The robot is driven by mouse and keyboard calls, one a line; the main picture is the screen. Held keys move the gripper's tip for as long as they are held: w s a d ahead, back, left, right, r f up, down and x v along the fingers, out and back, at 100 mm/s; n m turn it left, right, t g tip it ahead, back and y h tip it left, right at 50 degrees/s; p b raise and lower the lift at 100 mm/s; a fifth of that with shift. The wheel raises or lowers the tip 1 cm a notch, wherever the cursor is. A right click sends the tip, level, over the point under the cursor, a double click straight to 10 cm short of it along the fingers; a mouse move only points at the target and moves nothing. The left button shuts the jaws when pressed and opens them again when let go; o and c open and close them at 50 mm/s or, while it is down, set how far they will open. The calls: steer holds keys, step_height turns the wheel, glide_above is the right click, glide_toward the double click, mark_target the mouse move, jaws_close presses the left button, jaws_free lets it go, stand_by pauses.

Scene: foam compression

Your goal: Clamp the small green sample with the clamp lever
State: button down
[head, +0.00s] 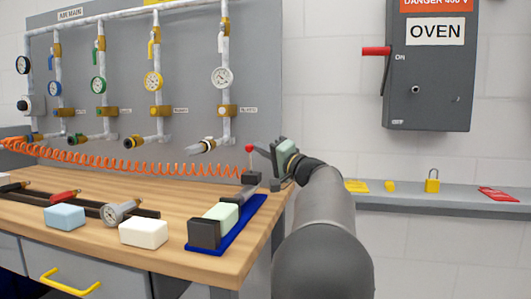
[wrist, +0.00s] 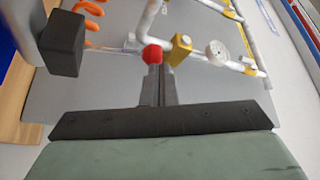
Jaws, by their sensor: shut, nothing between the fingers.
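The small pale green sample (head: 229,214) sits on a blue clamp base (head: 243,226) at the table's right front, between dark clamp parts. A dark block (head: 250,178) stands behind it, with a thin upright lever topped by a red knob (head: 249,148). My gripper (head: 257,151) is shut and empty, its fingers pointing left at the red knob. In the wrist view my closed fingertips (wrist: 160,72) are just below the red knob (wrist: 152,54) in the picture; I cannot tell whether they touch it. A dark clamp block (wrist: 62,43) shows at upper left.
A blue block (head: 65,217), a white block (head: 143,232) and a dial gauge (head: 117,213) lie left of the clamp. An orange coiled hose (head: 130,166) and a pipe panel stand behind. A shelf with padlocks (head: 432,181) is at right.

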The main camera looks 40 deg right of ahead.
steer(key=shift+a+b, duration=0.2)
steer(key=shift+b, duration=0.25)
stand_by(1.1)
steer(key=shift+d, duration=0.1)
stand_by(0.5)
steer(key=s+d+p, duration=0.2)
steer(key=s+d, duration=0.2)
steer(key=s, duration=0.7)
steer(key=shift+f, duration=0.4)
steer(key=shift+d, duration=0.15)
